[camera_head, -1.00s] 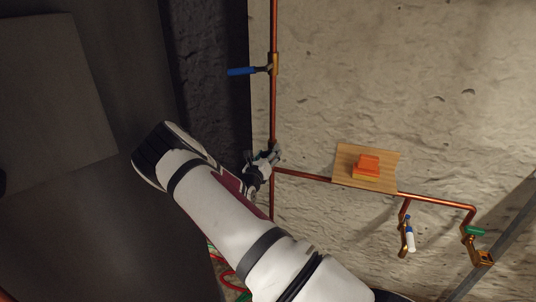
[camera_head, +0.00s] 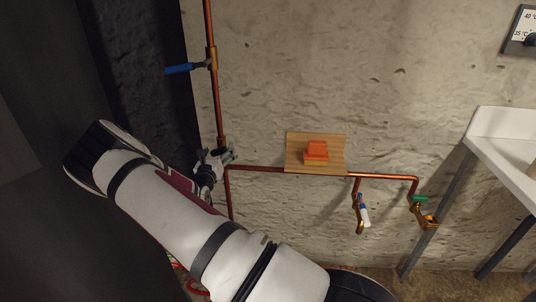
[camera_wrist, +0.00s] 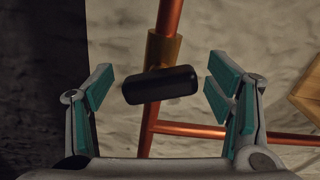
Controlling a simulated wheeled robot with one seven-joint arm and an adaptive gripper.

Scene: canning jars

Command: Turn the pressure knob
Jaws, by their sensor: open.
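In the wrist view a black rounded handle (camera_wrist: 160,86), which looks like the pressure knob, sits on a brass fitting (camera_wrist: 162,49) of a copper pipe. My gripper (camera_wrist: 161,88) is open, with one teal-padded finger on each side of the handle. Gaps show between the handle and both pads, so I see no contact. In the head view my gripper (camera_head: 219,156) is at the upright copper pipe (camera_head: 215,105), near where a level pipe branches off. The handle is hard to make out there.
A blue valve handle (camera_head: 179,69) is higher on the pipe. A wooden board (camera_head: 298,148) with an orange block (camera_head: 316,153) is to the right. Blue-white (camera_head: 364,213) and green-handled (camera_head: 419,198) taps hang farther right. A white sink (camera_head: 502,124) and temperature dial (camera_head: 522,32) are at the right edge.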

